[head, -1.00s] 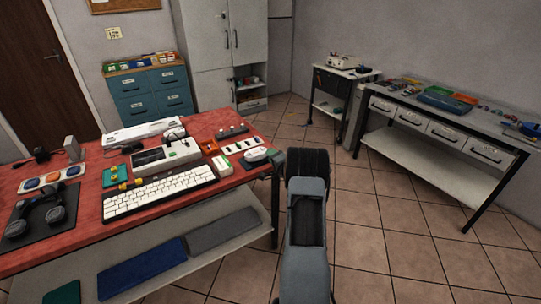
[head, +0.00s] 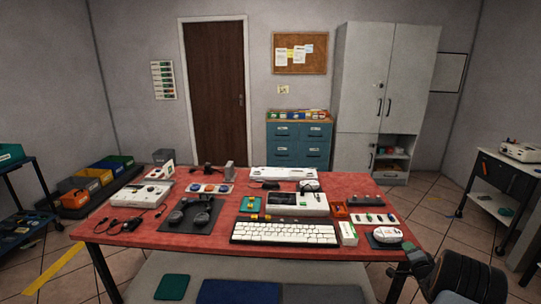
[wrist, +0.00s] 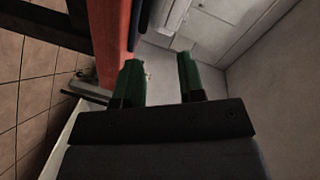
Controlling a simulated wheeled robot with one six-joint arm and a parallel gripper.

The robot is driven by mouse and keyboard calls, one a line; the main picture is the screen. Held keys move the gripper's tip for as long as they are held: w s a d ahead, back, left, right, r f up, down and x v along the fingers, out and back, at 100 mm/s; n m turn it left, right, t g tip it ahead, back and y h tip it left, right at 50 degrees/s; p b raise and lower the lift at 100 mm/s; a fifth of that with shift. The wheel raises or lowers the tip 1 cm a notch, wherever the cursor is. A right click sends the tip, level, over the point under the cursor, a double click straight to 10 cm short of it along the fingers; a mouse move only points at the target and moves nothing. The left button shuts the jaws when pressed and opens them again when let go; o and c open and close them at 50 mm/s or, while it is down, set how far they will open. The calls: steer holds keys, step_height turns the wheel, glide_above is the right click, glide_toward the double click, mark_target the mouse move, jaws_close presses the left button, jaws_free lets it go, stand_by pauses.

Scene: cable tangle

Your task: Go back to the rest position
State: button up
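My gripper (wrist: 160,85) shows in the wrist view as two green fingers standing apart with nothing between them. In the head view part of my arm shows at the lower right, beside the right end of the red table (head: 190,238); the fingers cannot be made out there. In the wrist view the table's red edge (wrist: 108,30) is at the upper left, beside the left finger and apart from it as far as I can tell.
The table holds a white keyboard (head: 285,233), headphones (head: 190,212) on a dark mat, and a loose black cable (head: 122,226). A grey cabinet (head: 365,80) and teal drawers (head: 300,145) stand behind. A cart (head: 500,185) stands at the right, with tiled floor between.

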steer(key=s+f+n+g+h, duration=0.2)
steer(key=s+f+g, duration=0.4)
steer(key=s+a+r+n+g+y+p, duration=0.1)
steer(key=s+a+r+n+g, duration=0.25)
steer(key=s+a, duration=0.2)
steer(key=s+a+r+n+g+y+p, duration=0.1)
steer(key=s+a+r+n, duration=0.2)
steer(key=a, duration=0.7)
steer(key=s+a+r+n+g+y+p, duration=0.1)
steer(key=s+a+r+n+y+p, duration=0.1)
steer(key=s+a+r, duration=0.6)
steer(key=s+a+r+n+g+y+p, duration=0.1)
steer(key=s+a+r+n, duration=0.3)
steer(key=a+r, duration=0.7)
steer(key=s+a, duration=0.2)
steer(key=a, duration=0.1)
steer(key=shift+s+a+r, duration=0.15)
steer(key=shift+s+r, duration=0.05)
